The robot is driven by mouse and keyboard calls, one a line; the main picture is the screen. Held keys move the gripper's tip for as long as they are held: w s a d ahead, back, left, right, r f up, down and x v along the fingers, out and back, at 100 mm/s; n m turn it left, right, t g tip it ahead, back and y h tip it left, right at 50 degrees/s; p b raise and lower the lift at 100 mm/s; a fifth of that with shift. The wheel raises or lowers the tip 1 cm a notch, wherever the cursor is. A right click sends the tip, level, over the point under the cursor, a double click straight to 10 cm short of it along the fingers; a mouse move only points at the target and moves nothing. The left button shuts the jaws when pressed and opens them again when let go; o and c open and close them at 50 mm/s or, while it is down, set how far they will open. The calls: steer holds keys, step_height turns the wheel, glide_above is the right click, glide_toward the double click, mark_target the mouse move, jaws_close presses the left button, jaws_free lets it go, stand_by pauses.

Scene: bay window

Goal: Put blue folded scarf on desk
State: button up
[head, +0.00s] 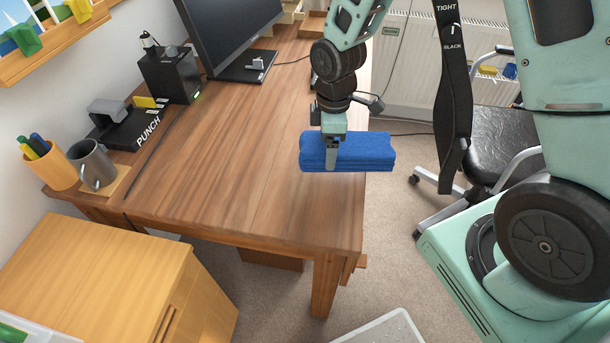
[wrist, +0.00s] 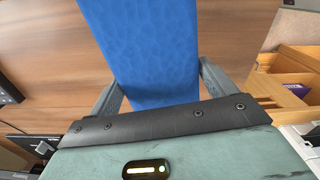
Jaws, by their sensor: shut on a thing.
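The blue folded scarf (head: 365,150) is a thick, flat, layered bundle at the right edge of the desk in the head view. My gripper (head: 331,155) is shut on it from above, at its left part. In the wrist view, the scarf (wrist: 145,45) fills the space between the two fingers (wrist: 155,90). The desk (head: 230,170) is brown wood, and part of the scarf lies over its top while its right end reaches past the desk's right edge. I cannot tell whether the scarf touches the desk top or hangs just above it.
A monitor (head: 230,35), a black box (head: 170,75), a black punch (head: 130,125), a grey mug (head: 92,165) and an orange pen cup (head: 50,165) stand along the desk's far left side. The desk's middle and front are clear. A black chair (head: 510,145) stands right of the desk.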

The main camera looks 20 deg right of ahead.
mark_target(302, 157)
steer(key=a+r+n, duration=0.1)
steer(key=a+n, duration=0.1)
steer(key=n, duration=0.2)
steer(key=s+a+r+n, duration=0.1)
steer(key=a+n, duration=0.1)
steer(key=n, duration=0.2)
steer(key=a+r+n, duration=0.2)
steer(key=n, duration=0.3)
steer(key=shift+s+a+p, duration=0.1)
steer(key=shift+s+p, duration=0.1)
steer(key=shift+p, duration=0.15)
steer(key=shift+s+a+r+n, duration=0.2)
steer(key=shift+a+n, duration=0.3)
steer(key=shift+n, duration=0.7)
steer(key=shift+f, duration=0.25)
step_height(302, 157, down, 9)
steer(key=shift+f, duration=0.2)
steer(key=shift+f, duration=0.15)
steer(key=o, duration=0.9)
